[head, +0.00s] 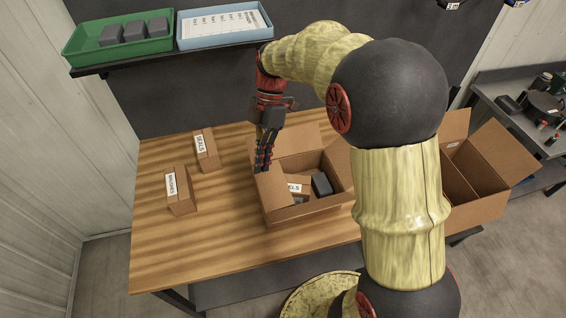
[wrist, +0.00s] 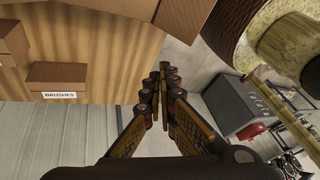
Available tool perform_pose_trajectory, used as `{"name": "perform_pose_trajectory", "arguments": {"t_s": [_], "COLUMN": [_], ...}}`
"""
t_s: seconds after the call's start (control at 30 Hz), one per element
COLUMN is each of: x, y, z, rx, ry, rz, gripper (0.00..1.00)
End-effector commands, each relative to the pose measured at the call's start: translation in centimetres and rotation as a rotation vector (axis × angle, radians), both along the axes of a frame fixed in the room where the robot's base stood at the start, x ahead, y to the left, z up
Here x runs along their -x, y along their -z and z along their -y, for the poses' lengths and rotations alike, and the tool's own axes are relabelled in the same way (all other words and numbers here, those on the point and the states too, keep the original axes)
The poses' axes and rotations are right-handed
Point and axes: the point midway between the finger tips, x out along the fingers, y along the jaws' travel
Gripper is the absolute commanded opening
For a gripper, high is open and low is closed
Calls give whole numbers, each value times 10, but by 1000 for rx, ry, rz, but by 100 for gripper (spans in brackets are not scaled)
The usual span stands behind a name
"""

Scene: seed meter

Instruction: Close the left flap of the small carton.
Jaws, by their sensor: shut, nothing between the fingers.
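The small carton (head: 310,208) stands on the wooden table, its top partly open. Its left flap (head: 272,190) slants over the left part of the opening. A back flap (head: 292,138) is folded open. Inside I see a labelled box (head: 300,183) and a dark grey block (head: 321,184); the left part of the inside is hidden by the flap. My gripper (head: 264,168) is shut and empty, pointing down at the upper left edge of the left flap; I cannot tell whether it touches. In the wrist view the fingertips (wrist: 163,72) meet below brown cardboard (wrist: 180,12).
Two small labelled boxes, the brushes box (head: 180,191) and the seals box (head: 206,150), stand left of the carton. A shelf behind holds a green bin (head: 85,52) and a blue tray (head: 183,44). A larger open carton (head: 478,205) is at the right. The front-left table is clear.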

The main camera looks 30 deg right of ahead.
Motion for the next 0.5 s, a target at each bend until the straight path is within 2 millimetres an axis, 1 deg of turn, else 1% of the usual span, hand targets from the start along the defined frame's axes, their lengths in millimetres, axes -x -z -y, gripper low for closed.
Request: {"name": "perform_pose_trajectory", "arguments": {"t_s": [0.03, 0.07, 0.17, 0.23, 0.3, 0.4, 0.5], "x": [2, 2, -5, -13, -22, -37, -49], "y": [-6, -4, 6, 19, 28, 33, 33], "z": [0, 3, 21, 39, 56, 70, 74], "rx": [71, 122, 276, 364, 430, 489, 507], "ry": [-4, 3, 46, 98, 150, 225, 292], "rz": [12, 24, 85, 129, 171, 231, 269], "gripper": [0, 0, 0, 0, 0, 0, 0]}}
